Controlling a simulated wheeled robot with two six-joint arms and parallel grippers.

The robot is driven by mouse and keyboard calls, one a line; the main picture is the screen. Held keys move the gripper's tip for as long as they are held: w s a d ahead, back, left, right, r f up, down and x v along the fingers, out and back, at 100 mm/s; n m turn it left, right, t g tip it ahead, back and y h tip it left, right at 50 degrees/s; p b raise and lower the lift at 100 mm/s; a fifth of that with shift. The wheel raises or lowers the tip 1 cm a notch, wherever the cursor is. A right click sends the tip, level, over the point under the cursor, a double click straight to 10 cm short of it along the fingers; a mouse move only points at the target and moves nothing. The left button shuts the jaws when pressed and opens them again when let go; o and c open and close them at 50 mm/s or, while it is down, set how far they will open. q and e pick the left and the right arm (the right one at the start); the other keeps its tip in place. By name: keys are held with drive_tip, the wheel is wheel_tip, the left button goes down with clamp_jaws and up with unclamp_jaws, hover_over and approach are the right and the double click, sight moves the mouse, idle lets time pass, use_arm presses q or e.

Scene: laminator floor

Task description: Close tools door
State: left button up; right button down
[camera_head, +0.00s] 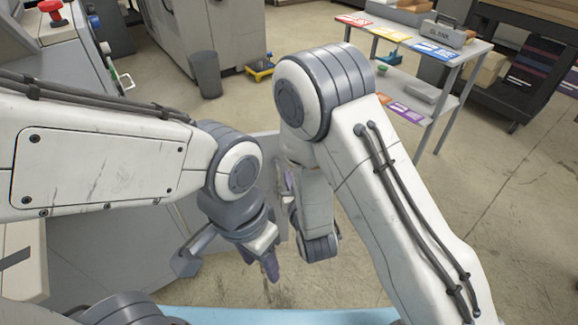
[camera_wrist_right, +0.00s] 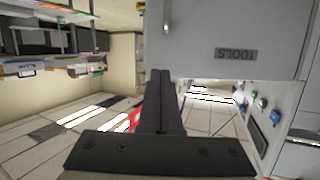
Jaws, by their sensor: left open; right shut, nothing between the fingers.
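The tools door is a flat grey panel; the right wrist view shows its face (camera_wrist_right: 215,30) with an upside-down TOOLS label (camera_wrist_right: 236,54). In the head view part of the door (camera_head: 262,147) shows behind my arms, standing out from the grey machine at left; much of it is hidden. My right gripper (camera_head: 286,185) is beside the door, partly hidden by its own arm. Its fingers (camera_wrist_right: 163,100) are shut and empty, overlapping the door's lower edge in the wrist view; I cannot tell if they touch. My left gripper (camera_head: 260,262) is open, low in front of the panel.
The grey machine with a red button (camera_head: 52,10) stands at left. A dark bin (camera_head: 206,74) and a yellow item (camera_head: 260,70) are on the floor behind. A shelf table (camera_head: 440,62) with coloured cards and a toolbox (camera_head: 443,33) stands back right. Floor at right is clear.

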use_arm(q)
wheel_tip(320, 180, up, 4)
drive_tip(key=p, duration=0.5)
drive_tip(key=shift+f, duration=0.2)
use_arm(e)
drive_tip(key=w+f+t, duration=0.3)
drive_tip(key=w, duration=0.9)
drive_tip(key=shift+w+a, duration=0.3)
drive_tip(key=shift+w, duration=0.05)
drive_tip(key=shift+w, duration=0.1)
